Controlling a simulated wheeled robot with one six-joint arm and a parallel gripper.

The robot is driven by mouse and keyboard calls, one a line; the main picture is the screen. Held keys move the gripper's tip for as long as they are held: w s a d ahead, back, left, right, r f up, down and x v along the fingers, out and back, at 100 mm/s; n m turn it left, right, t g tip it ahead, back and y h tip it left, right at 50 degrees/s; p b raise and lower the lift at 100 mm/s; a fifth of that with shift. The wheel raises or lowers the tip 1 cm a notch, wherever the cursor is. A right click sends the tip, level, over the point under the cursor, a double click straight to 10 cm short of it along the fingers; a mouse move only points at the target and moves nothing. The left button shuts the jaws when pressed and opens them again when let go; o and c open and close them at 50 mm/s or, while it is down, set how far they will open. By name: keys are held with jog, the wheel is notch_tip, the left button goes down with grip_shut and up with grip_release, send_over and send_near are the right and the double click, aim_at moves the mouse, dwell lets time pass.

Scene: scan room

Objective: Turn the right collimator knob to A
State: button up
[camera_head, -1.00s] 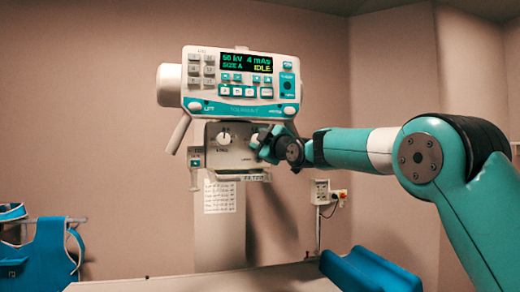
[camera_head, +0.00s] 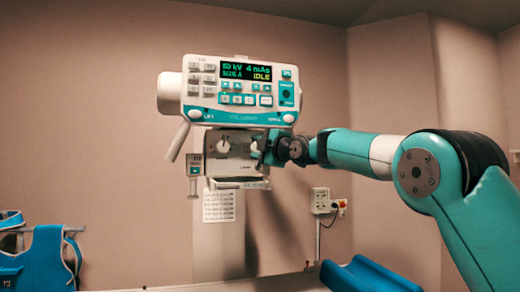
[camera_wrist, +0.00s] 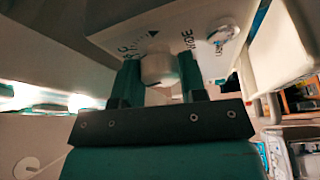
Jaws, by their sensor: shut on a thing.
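The collimator box (camera_head: 237,169) hangs under the tube's control panel (camera_head: 245,100). Its left knob (camera_head: 223,147) is in plain view. The right knob is mostly hidden by my gripper (camera_head: 262,150) in the head view. In the wrist view, my gripper (camera_wrist: 160,78) is shut on a round pale knob (camera_wrist: 159,68), one dark finger on each side. Beyond the knob, the pale face carries dark letters, one group reading like "WIDE", and a dark triangle. I cannot tell which letter the knob points to. The panel display reads 4 mAs and IDLE.
A handle (camera_head: 240,184) runs along the box's lower front. A small device (camera_head: 194,168) hangs at its left. A wall socket (camera_head: 320,200) is at the right, a blue apron (camera_head: 45,262) at the lower left, and a blue cushion (camera_head: 365,276) at the lower right.

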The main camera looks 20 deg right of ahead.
jog(key=o, duration=0.9)
jog(key=shift+b+v, duration=4.3)
jog(key=shift+v, duration=4.4)
